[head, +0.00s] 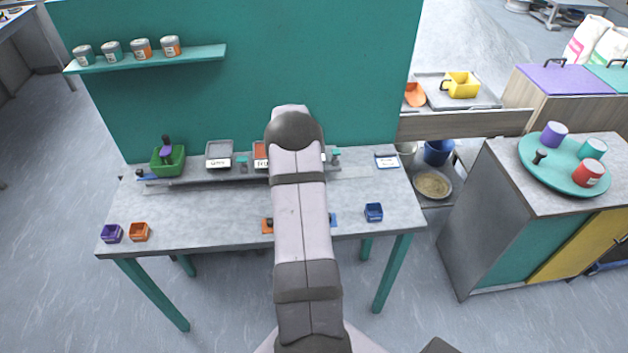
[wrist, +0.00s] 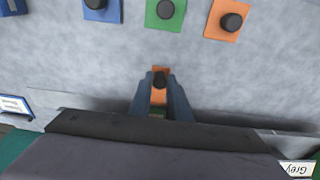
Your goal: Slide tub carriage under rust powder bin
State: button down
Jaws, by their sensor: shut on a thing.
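A green tub (head: 168,168) stands at the left end of the rail in the head view, with a purple, dark-tipped thing in it. A blue piece with a black knob (head: 140,173) is beside it. The rust powder bin (head: 260,151) stands behind the rail, partly hidden by my arm. My gripper (wrist: 160,88) is hidden behind my arm in the head view. In the wrist view its fingers are shut on a narrow orange piece with a black knob (wrist: 159,80), and a bit of green shows below it. The green tub is not seen in the wrist view.
The grey bin (head: 219,148) is left of the rust bin. Blue (wrist: 102,10), green (wrist: 165,14) and orange (wrist: 226,20) knobbed plates lie on the table. A blue box (head: 373,212) and purple (head: 111,233) and orange (head: 138,232) boxes stand nearer the edge.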

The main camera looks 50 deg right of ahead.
jog(key=shift+w+a, duration=2.75)
jog(key=c, duration=1.8)
grip_release()
jog(key=shift+o, duration=0.2)
notch_tip(320, 180, up, 8)
jog(key=p, duration=0.4)
jog(key=shift+f+p, duration=0.2)
jog(key=shift+p, duration=0.15)
